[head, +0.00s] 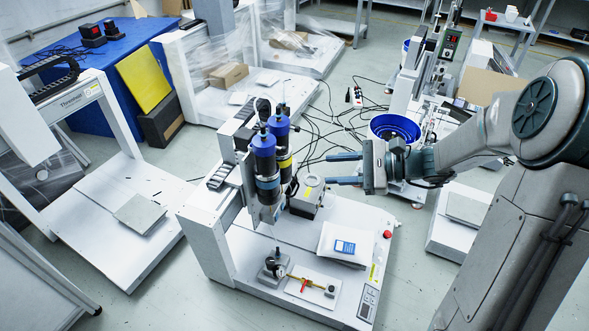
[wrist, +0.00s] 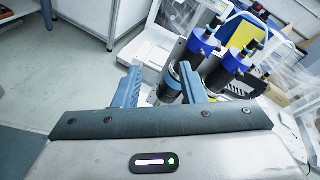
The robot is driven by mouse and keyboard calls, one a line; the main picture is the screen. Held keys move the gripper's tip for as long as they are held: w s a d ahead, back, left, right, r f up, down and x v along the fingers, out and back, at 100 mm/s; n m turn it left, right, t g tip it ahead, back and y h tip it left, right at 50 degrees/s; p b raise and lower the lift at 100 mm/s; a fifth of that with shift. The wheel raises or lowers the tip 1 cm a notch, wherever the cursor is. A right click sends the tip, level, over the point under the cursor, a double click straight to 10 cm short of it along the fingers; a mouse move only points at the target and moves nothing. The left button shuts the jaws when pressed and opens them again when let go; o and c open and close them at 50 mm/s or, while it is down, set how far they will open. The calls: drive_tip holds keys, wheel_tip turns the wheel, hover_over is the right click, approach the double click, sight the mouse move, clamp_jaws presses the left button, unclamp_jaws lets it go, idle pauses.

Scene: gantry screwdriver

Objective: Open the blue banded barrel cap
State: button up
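Two upright barrels with blue upper ends stand side by side on the gantry. In the head view the nearer one has a blue cap (head: 263,146) above a black body and a blue band (head: 268,184). The one behind it (head: 279,127) has a yellow band. The cap looks seated on its barrel. My gripper (head: 332,169) is open and empty, to the right of the barrels with its fingers pointing at them, clear of both.
A blue bucket (head: 394,127) is behind my gripper.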

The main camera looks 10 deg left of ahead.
drive_tip(key=w+d+f+m+t+y+b, duration=0.2)
drive_tip(key=w+f+m+t+y+b, duration=0.15)
drive_tip(key=w, duration=0.25)
drive_tip(key=b, duration=0.3)
approach(269, 143)
drive_tip(key=a, duration=0.1)
drive_tip(key=w+a, duration=0.1)
drive_tip(key=a+h, duration=0.1)
drive_tip(key=shift+w+a+f, duration=0.2)
drive_tip(key=shift+f, duration=0.1)
clamp_jaws()
